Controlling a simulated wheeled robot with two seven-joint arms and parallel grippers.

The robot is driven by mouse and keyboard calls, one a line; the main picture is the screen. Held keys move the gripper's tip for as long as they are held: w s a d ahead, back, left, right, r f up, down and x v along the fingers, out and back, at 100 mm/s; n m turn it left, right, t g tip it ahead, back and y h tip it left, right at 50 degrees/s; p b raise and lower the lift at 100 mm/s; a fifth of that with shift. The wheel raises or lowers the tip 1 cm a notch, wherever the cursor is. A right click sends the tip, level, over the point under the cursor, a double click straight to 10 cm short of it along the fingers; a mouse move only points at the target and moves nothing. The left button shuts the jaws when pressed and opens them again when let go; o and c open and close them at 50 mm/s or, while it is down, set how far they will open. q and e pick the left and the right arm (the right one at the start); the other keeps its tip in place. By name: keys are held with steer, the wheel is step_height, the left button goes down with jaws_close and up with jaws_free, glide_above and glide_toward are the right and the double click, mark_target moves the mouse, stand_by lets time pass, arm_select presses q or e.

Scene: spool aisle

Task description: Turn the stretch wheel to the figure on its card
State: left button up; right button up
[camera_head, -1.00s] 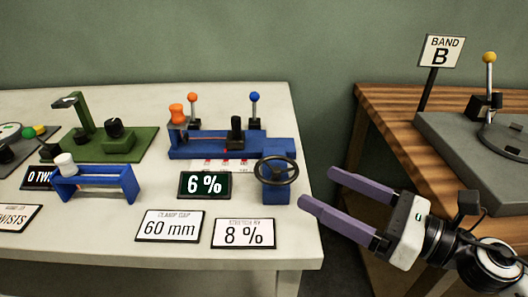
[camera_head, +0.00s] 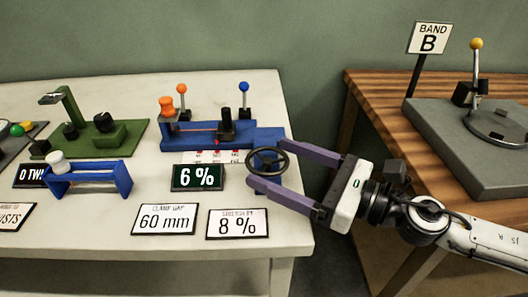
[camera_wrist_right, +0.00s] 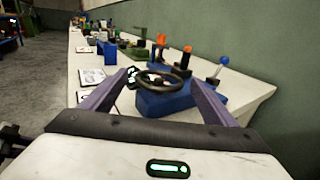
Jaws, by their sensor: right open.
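The stretch wheel (camera_head: 267,159) is a black handwheel on a blue block at the white table's right end. Its card (camera_head: 237,224) reads 8 %, and the dark display (camera_head: 197,177) reads 6 %. My right gripper (camera_head: 264,163) is open, its two purple fingers on either side of the wheel. In the right wrist view the wheel (camera_wrist_right: 161,76) stands between the fingers, with a gap to the right finger; whether the left one touches cannot be told. My left gripper is not in view.
The blue stretch machine (camera_head: 205,133) has orange and blue knobbed levers behind the wheel. A 60 mm card (camera_head: 164,219) lies to the left. A wooden table (camera_head: 372,85) with a grey machine (camera_head: 455,150) and a BAND B sign (camera_head: 429,38) stands at right.

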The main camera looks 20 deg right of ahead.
mark_target(249, 153)
steer(key=shift+p+x, duration=0.6)
steer(key=shift+x, duration=0.55)
steer(key=shift+w+a, duration=0.4)
steer(key=c, duration=1.1)
